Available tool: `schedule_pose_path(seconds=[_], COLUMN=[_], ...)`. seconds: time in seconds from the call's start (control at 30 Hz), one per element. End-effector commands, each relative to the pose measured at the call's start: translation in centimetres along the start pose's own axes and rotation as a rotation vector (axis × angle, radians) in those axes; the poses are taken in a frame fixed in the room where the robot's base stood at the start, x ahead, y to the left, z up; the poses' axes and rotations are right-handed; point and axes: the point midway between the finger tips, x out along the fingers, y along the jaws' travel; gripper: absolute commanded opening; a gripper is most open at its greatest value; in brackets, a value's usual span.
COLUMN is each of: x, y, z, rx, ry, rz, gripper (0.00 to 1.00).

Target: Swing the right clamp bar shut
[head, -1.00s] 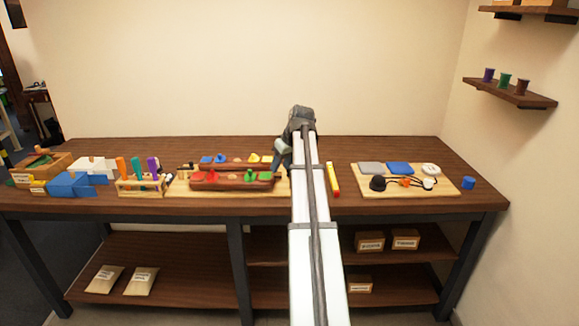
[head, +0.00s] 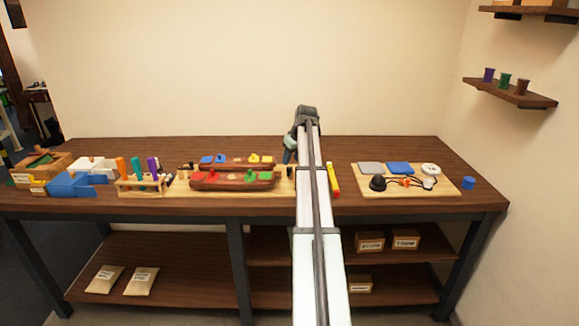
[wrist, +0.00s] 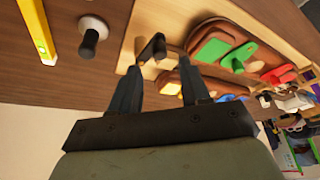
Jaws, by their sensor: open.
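A small dark bar with a rounded end, which looks like the right clamp bar (wrist: 152,48), stands at the end of the pale wooden board (wrist: 128,55) in the wrist view. My gripper (wrist: 158,70) is open, and its two fingers show on either side of the bar's near end in that view. I cannot tell whether either finger touches it. In the head view my gripper (head: 288,157) is at the board's right end, partly hidden by my arm. The red-brown saddle piece (head: 232,180) lies on the board with green, red, blue and yellow parts around it.
A black knob on a white base (wrist: 90,36) stands beside the board. Further right is a tray (head: 445,188) with pads and a cable. A rack of coloured handles (head: 141,187) stands left.

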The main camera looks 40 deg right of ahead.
Motion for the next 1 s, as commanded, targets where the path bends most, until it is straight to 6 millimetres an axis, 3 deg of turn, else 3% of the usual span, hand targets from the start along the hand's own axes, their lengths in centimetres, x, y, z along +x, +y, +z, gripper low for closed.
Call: schedule_pose_path(seconds=[0.1,0.3,0.77,1.0], x=[1.9,4.0,4.8,4.8], y=[0.0,0.0,0.0,0.0], z=[0.0,0.0,0.0,0.0], rx=[0.000,0.000,0.000,0.000], ry=[-0.001,-0.001,0.000,0.000], rz=[0.000,0.000,0.000,0.000], gripper=[0.46,0.46,0.46,0.23])
